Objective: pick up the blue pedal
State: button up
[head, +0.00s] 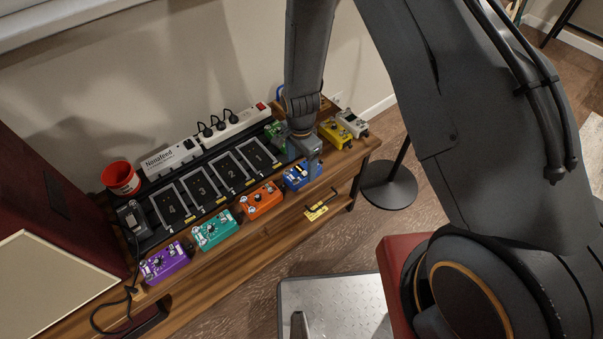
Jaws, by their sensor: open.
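The blue pedal (294,181) sits on the wooden bench near its front edge, right of the orange pedal. My gripper (307,162) hangs from above at the back right part of the blue pedal and hides some of it. The gripper is open with nothing seen in it. I cannot tell whether its fingers touch the pedal or stay just above it.
Orange (262,201), teal (215,230) and purple (165,262) pedals line the front edge. A black board with numbered slots (215,180), a white power strip (232,127) and a red cup (121,178) stand behind.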

jog(key=shift+f, duration=1.3)
jog(key=c, duration=1.3)
jog(key=shift+w, duration=0.1)
jog(key=shift+c, duration=0.5)
jog(key=shift+r, duration=0.15)
